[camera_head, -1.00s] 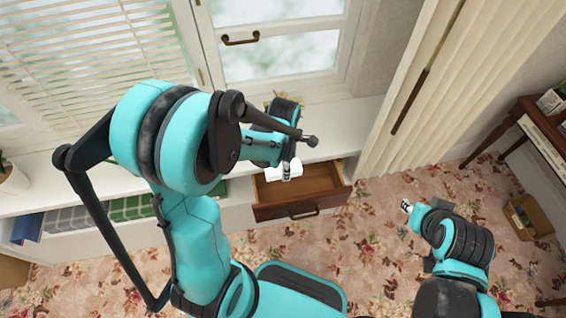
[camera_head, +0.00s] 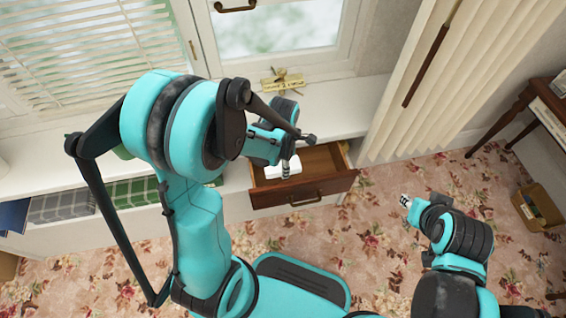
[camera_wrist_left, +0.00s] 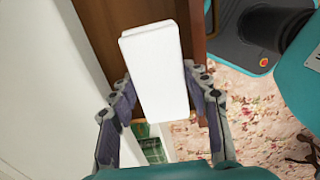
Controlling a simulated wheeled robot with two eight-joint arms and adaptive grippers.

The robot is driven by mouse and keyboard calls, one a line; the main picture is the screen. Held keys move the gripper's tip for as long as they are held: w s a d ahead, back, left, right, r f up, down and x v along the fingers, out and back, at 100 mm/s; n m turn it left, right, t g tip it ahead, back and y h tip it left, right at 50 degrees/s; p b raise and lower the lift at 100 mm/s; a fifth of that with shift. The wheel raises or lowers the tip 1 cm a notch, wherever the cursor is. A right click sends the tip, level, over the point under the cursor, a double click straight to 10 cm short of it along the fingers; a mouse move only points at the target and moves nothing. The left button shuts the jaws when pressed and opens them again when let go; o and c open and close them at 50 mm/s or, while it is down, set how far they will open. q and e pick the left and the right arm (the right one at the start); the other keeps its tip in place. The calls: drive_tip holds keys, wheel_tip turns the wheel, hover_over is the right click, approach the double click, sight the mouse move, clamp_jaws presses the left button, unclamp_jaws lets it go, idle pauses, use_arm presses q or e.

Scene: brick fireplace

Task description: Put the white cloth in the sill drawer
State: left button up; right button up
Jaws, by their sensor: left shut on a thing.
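The white cloth (camera_head: 283,168) is a folded white block in my left gripper (camera_head: 288,174), over the left part of the open drawer. In the left wrist view the cloth (camera_wrist_left: 155,60) stands between the two fingers (camera_wrist_left: 160,100), which are shut on it. The sill drawer (camera_head: 312,190) is pulled out below the window sill, with a brown wooden front and a dark handle. In the left wrist view its brown wood (camera_wrist_left: 204,40) shows beside the cloth. I cannot tell the cloth's exact height over it. My right gripper (camera_head: 405,201) is over the carpet, apart from the drawer; its jaws are too small to read.
Green and grey boxes (camera_head: 130,192) stand on a shelf at the left. A curtain (camera_head: 420,90) hangs at right. The flowered carpet (camera_head: 385,240) is clear in front.

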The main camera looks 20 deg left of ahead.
use_arm(q)
wheel_tip(320, 180, down, 3)
drive_tip(key=shift+f+b, duration=0.15)
drive_tip(key=shift+b, duration=1.05)
hover_over(283, 181)
drive_tip(key=s+d, duration=0.1)
drive_tip(key=s, duration=0.2)
drive_tip(key=shift+w+f, duration=0.2)
drive_tip(key=shift+f, duration=3.6)
drive_tip(key=o, duration=1.1)
